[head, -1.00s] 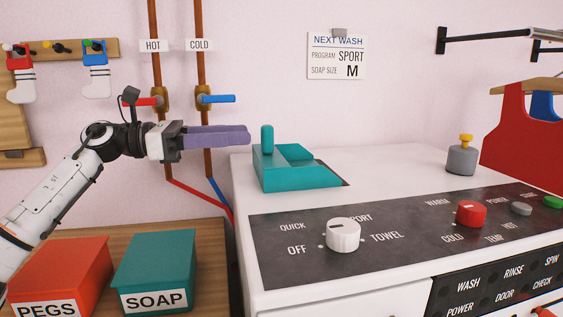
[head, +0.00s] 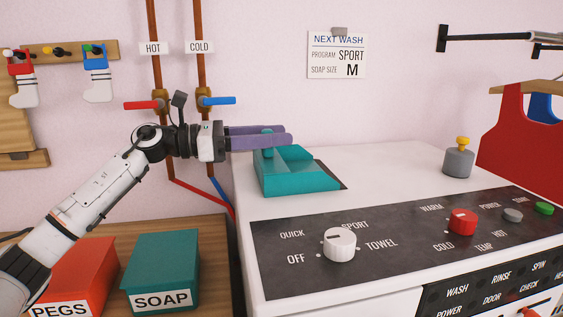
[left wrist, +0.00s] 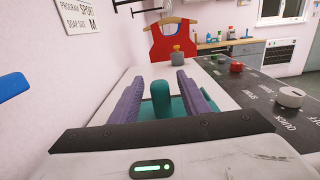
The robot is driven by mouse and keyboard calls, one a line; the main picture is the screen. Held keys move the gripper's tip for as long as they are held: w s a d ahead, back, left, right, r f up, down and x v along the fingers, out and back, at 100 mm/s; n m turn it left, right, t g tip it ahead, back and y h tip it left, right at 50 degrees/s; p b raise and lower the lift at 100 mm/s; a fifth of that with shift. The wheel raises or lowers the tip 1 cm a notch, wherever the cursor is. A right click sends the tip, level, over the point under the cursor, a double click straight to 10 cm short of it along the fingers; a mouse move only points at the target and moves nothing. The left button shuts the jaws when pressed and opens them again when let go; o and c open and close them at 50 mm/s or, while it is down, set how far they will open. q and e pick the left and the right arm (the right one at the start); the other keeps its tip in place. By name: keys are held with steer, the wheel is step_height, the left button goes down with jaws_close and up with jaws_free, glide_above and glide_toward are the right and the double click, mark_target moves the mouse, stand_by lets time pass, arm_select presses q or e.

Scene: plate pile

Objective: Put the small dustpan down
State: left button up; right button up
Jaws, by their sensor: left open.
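The small teal dustpan (head: 297,176) sits on the white top of the washing machine (head: 380,165), at its left end, on a dark patch. Its upright handle post (head: 268,148) stands at the dustpan's left side. My left gripper (head: 288,138) is open, with its purple fingers on either side of the post. In the left wrist view the post (left wrist: 161,98) stands between the two fingers, with gaps showing on both sides. The dustpan's body is partly hidden behind the fingers there. My right gripper is not in view.
A grey weight-like object with a yellow knob (head: 458,160) stands farther right on the machine top. The control panel (head: 400,225) with its knobs runs along the front. Red and blue taps (head: 217,101) on pipes are close behind my left wrist. PEGS and SOAP boxes (head: 162,270) stand below left.

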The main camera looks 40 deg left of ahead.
arm_select(q)
jaws_close()
